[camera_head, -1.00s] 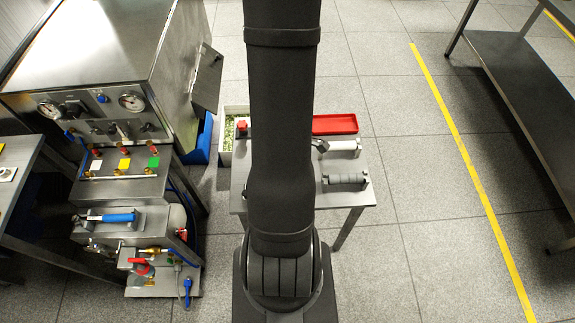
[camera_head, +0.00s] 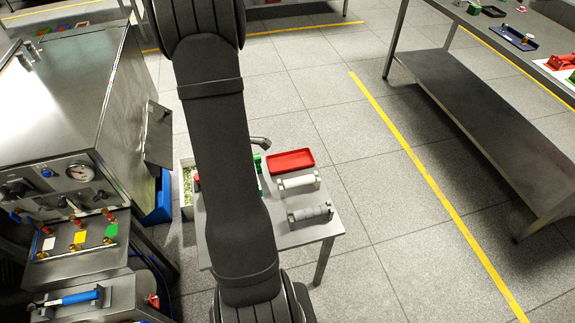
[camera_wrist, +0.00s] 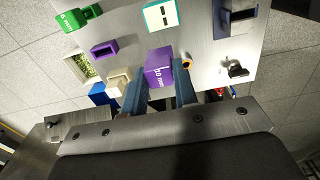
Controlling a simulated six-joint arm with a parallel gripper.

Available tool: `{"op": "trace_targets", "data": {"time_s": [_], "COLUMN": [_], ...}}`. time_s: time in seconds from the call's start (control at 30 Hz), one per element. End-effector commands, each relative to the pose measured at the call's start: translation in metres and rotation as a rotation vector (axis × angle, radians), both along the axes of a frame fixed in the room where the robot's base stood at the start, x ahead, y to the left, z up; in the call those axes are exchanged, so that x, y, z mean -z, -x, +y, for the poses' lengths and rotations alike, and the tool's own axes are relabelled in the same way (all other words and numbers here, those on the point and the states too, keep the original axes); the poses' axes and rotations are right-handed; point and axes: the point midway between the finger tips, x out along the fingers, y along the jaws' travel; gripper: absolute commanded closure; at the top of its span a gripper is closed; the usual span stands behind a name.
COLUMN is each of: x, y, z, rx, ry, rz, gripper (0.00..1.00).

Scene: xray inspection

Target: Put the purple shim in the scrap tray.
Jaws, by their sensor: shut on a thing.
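In the wrist view, a purple block (camera_wrist: 158,58) marked "10 mm" sits between the two blue fingers of my gripper (camera_wrist: 159,76), which is shut on it. A grey surface with other parts shows beyond it; I cannot tell the height of the block above it. In the head view, my arm hides the gripper and the purple shim. A shallow red tray (camera_head: 291,161) lies on the small table (camera_head: 310,232), right of my arm; no label shows on it. A purple slotted piece (camera_wrist: 103,50) lies left of the block in the wrist view.
A bench (camera_head: 470,118) stands right.

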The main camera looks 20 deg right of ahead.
Motion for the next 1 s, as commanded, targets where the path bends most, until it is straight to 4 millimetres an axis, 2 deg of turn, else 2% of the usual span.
{"op": "trace_targets", "data": {"time_s": [0.03, 0.07, 0.23, 0.6, 1.0], "x": [-0.001, -0.001, 0.001, 0.012, 0.018], "y": [-0.017, -0.024, -0.041, -0.046, -0.045], "z": [0.0, -0.001, -0.01, -0.034, -0.051], "rx": [0.053, 0.099, 0.361, 0.988, 1.425], "ry": [0.0, 0.0, 0.0, 0.0, -0.001], "rz": [-0.002, -0.002, 0.0, 0.001, 0.0], "gripper": [0.96, 0.96, 0.96, 0.96, 0.96]}}
